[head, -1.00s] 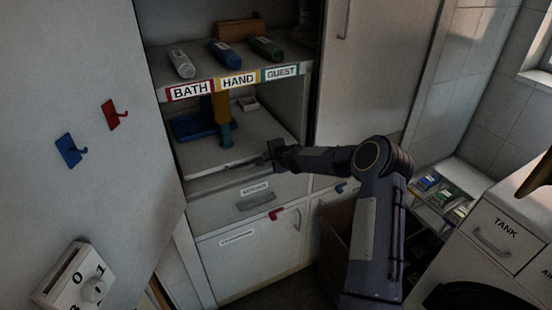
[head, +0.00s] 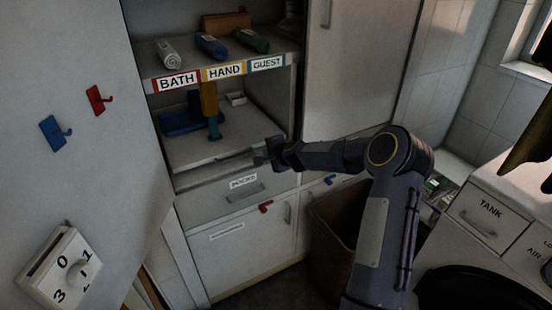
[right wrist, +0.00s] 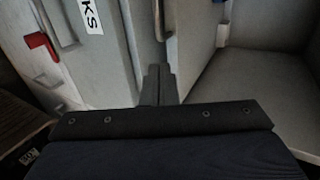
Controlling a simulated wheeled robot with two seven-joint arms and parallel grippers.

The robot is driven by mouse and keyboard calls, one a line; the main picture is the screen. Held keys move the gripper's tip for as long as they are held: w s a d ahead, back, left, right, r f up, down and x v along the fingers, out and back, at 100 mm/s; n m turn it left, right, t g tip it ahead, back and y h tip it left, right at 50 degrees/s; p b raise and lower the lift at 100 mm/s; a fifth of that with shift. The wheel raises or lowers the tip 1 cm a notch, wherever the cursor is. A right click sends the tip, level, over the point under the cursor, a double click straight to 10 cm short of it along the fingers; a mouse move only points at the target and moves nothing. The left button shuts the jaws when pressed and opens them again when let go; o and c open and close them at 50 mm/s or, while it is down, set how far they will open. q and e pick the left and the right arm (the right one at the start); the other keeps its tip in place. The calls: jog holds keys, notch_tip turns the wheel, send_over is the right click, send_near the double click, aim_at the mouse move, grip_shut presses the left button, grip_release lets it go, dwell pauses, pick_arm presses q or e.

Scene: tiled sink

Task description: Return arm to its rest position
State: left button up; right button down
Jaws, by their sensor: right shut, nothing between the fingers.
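My right gripper (head: 262,153) is shut and empty. In the head view its arm reaches in from the lower right, and its tips are in front of the open cabinet niche, just above the drawer (head: 235,192) with a small label. In the right wrist view the shut fingers (right wrist: 158,84) point at the cabinet front, with part of the drawer label (right wrist: 88,16) at upper left. I cannot tell whether the fingertips touch the cabinet. A dark shape (head: 528,140) shows at the right edge of the head view; my left gripper is not in view.
Above the niche is a shelf labelled BATH, HAND, GUEST (head: 222,72) holding several rolled items. A blue tray (head: 185,122) lies in the niche. A brown bin (head: 330,235) stands below my right arm. A white unit marked TANK (head: 478,215) stands at right.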

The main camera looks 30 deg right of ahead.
jog(key=b+v, duration=0.1)
jog(key=v, duration=0.5)
jog(key=shift+r, duration=0.15)
